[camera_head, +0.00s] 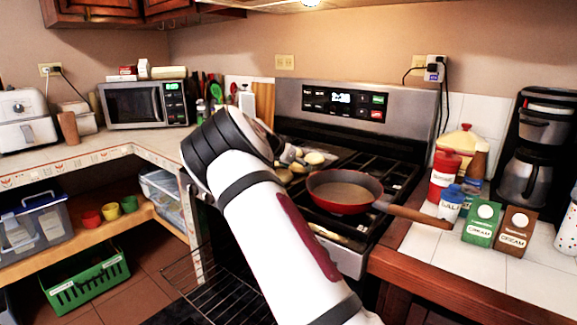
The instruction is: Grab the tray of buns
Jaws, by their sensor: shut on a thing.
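The tray of buns (337,156) lies on the left part of the stove top, behind the pan. Several pale round buns (314,158) show on it. My arm covers its left side. My gripper (286,153) is at the tray's left end, mostly hidden behind my own wrist. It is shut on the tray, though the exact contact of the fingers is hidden.
A red frying pan (345,192) sits on the front burners, its wooden handle (415,214) reaching over the right counter. A wire rack (215,285) stands out low before the stove. Cartons (482,222) and a coffee maker (530,150) occupy the right counter. A microwave (145,103) is left.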

